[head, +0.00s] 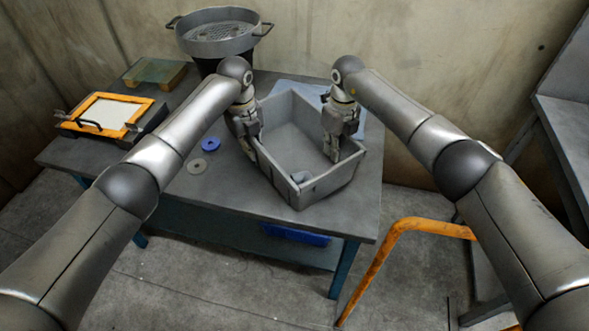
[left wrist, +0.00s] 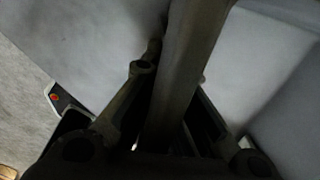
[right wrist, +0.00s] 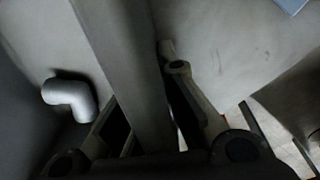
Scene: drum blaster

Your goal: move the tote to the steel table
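The grey open tote (head: 310,190) is over the dark worktable (head: 225,205), near its right end; I cannot tell whether it is slightly raised. A grey elbow pipe piece (right wrist: 70,97) lies inside it. My left gripper (head: 250,148) straddles the tote's left wall, which runs between its fingers in the left wrist view (left wrist: 172,80). My right gripper (head: 333,150) straddles the opposite wall, with fingers close against both faces in the right wrist view (right wrist: 145,85). Both look shut on the walls. A grey metal table (head: 568,125), probably the steel table, stands at the right edge, partly cut off.
An orange tubular frame (head: 385,245) stands on the floor between the tables. A sieve on a dark drum (head: 218,35), an orange-framed screen (head: 108,112), a blue ring (head: 211,144) and a grey ring (head: 196,166) are on the worktable. A wall closes the back.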

